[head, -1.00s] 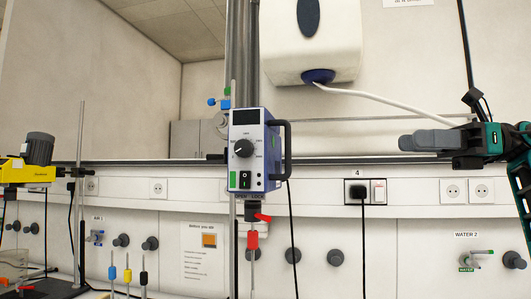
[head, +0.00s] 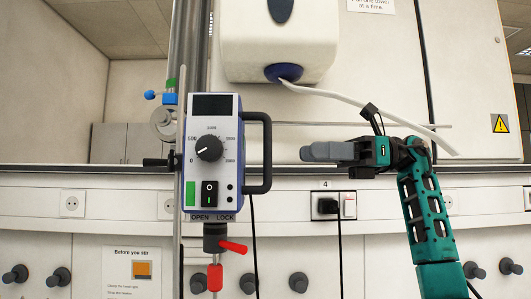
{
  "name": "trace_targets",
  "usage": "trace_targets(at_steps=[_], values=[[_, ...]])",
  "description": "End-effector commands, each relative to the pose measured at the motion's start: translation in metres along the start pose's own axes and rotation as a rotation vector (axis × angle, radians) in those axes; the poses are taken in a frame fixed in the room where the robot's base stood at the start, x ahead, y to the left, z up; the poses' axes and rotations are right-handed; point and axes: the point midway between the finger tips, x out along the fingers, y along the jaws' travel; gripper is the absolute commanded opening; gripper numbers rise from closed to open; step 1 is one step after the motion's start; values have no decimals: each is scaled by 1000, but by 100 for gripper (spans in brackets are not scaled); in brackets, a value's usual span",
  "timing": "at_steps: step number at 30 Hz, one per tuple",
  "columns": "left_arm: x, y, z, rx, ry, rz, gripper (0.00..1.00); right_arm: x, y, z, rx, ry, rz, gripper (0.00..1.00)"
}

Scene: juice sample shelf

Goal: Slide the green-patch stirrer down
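The green-patch stirrer (head: 212,155) is a blue-edged white box with a black display, a dial and a green patch (head: 190,194) at its lower left. It hangs upright on a vertical rod (head: 179,235), with a black handle (head: 267,152) on its right side. Below it are a dark chuck with a red lever (head: 233,247) and a shaft with a red collar (head: 215,277). My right gripper (head: 306,152) points left at handle height, apart from the handle in the picture. Its grey fingers overlap edge-on, so their opening is unclear. My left gripper is out of view.
A towel dispenser (head: 280,45) hangs above on the wall. Sockets (head: 326,206) line the wall rail.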

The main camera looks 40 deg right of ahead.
Motion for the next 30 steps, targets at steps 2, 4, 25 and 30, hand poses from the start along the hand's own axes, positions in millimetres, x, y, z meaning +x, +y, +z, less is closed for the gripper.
trace_targets(at_steps=[2, 4, 25, 30], values=[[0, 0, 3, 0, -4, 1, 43, 20, 1, -1, -3, 1, 5, 36], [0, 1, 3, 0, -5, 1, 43, 35, 1, -1, -1, 1, 6, 36], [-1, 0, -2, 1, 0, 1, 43, 92, 0, 0, 0, -1, 1, 36], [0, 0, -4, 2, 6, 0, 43, 92, 0, 0, 0, -1, 1, 24]])
